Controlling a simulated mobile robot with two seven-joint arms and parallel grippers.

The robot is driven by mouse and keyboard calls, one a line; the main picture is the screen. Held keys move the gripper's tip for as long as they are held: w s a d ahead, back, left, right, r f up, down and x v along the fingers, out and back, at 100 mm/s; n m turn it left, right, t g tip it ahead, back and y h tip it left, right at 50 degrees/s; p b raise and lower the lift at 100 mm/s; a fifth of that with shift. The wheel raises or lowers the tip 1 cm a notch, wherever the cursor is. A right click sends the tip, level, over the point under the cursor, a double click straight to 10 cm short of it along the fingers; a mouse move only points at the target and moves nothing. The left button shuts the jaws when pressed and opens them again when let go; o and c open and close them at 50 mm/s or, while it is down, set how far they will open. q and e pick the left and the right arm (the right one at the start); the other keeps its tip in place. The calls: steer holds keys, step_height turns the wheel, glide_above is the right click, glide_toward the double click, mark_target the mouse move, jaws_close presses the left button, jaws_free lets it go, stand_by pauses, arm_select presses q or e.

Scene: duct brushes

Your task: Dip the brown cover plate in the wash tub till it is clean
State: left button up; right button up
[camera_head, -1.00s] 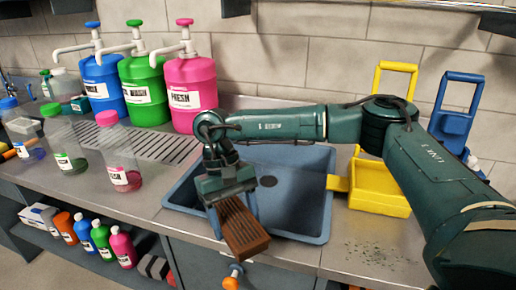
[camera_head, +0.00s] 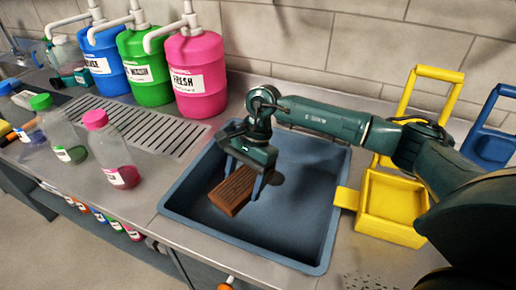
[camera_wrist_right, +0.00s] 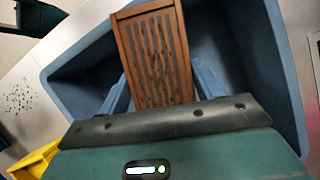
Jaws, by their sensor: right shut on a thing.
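The brown cover plate (camera_head: 232,191) is a slatted rectangular block, held tilted over the blue wash tub (camera_head: 325,225). My right gripper (camera_head: 246,184) is shut on the plate with its blue fingers on either side. In the right wrist view the plate (camera_wrist_right: 154,55) shows dark streaks along its slats, between the gripper's fingers (camera_wrist_right: 158,88). The tub's walls (camera_wrist_right: 262,70) surround it there. I cannot tell whether the plate touches the tub's floor. My left gripper is not in view.
Blue (camera_head: 104,66), green (camera_head: 143,66) and pink (camera_head: 196,80) pump jugs stand at the back left. Capped bottles (camera_head: 112,152) stand left of a drain grille (camera_head: 155,130). A yellow caddy (camera_head: 392,205) stands right of the tub, with a blue one (camera_head: 487,145) beyond.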

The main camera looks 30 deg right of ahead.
mark_target(254, 172)
steer(key=d+m+t+p, duration=0.1)
steer(key=m, duration=0.1)
steer(key=w+d+r+m+t+p, duration=0.1)
steer(key=m, duration=0.2)
steer(key=d+m+t+p, duration=0.1)
steer(key=m, duration=0.1)
steer(key=shift+w+d+r+m, duration=0.15)
steer(key=shift+d+r+m, duration=0.15)
steer(key=shift+m, duration=0.1)
steer(key=shift+d+m+p, duration=0.2)
steer(key=shift+m+p, duration=0.15)
steer(key=shift+m, duration=0.05)
steer(key=shift+w+d+f, duration=0.1)
steer(key=shift+w+d, duration=0.05)
steer(key=shift+f, duration=0.45)
step_height(254, 172, down, 2)
steer(key=shift+f, duration=0.25)
step_height(254, 172, down, 12)
steer(key=b, duration=0.6)
steer(key=shift+f, duration=0.1)
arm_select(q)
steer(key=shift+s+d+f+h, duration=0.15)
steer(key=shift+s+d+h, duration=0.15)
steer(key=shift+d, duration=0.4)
arm_select(e)
steer(key=shift+f, duration=0.35)
